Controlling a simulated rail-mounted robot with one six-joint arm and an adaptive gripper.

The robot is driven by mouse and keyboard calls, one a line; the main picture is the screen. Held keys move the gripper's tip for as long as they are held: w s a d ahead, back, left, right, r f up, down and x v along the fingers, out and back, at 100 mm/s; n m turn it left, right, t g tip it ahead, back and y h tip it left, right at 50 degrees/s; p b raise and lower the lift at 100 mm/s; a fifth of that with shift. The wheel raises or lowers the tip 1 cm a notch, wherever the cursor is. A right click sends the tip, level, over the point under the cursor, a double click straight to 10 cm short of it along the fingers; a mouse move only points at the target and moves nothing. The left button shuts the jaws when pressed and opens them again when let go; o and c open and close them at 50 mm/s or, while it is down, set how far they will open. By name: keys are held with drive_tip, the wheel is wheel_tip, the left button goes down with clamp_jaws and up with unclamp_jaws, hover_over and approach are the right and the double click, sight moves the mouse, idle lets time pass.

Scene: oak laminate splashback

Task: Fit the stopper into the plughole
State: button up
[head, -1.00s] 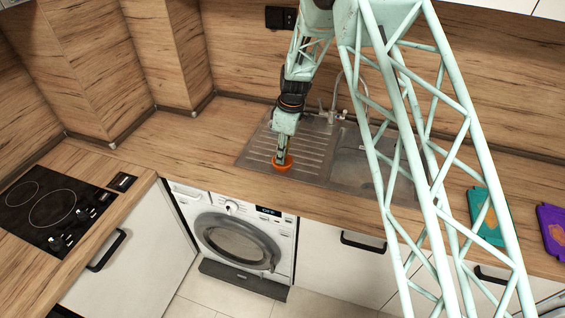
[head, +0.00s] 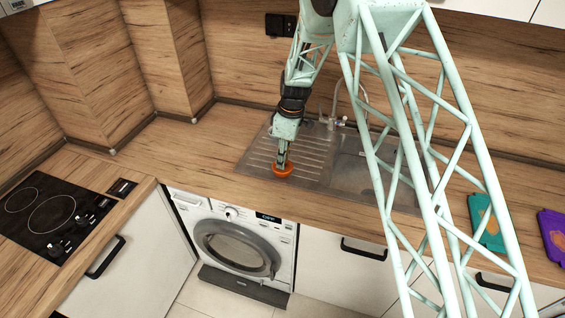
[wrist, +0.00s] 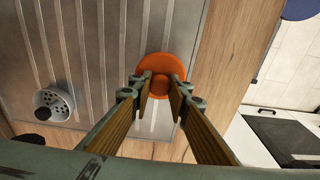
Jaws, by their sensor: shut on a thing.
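The orange round stopper (head: 282,170) is over the near edge of the ribbed draining board, left of the sink basin (head: 352,164). My gripper (head: 283,158) points down and is shut on the stopper's top. In the wrist view, my two fingers (wrist: 161,88) close on the knob of the stopper (wrist: 160,64), its wide disc beyond them. I cannot tell whether the stopper touches the metal. The plughole cannot be made out. My arm's lattice hides part of the basin.
A grey piece with dark holes (wrist: 53,103) shows at the left of the wrist view. The tap (head: 338,112) stands behind the basin. The hob (head: 50,214) is at far left. Teal (head: 487,222) and purple (head: 553,236) items lie on the right worktop.

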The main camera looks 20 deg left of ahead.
drive_tip(key=shift+r+b, duration=0.3)
drive_tip(key=shift+r, duration=1.35)
drive_tip(key=s+d+r+b, duration=0.1)
drive_tip(key=s+d+b, duration=0.1)
drive_tip(key=s+d, duration=0.7)
drive_tip(key=d, duration=0.4)
drive_tip(key=shift+r, duration=0.15)
drive_tip(key=shift+s+d, duration=0.1)
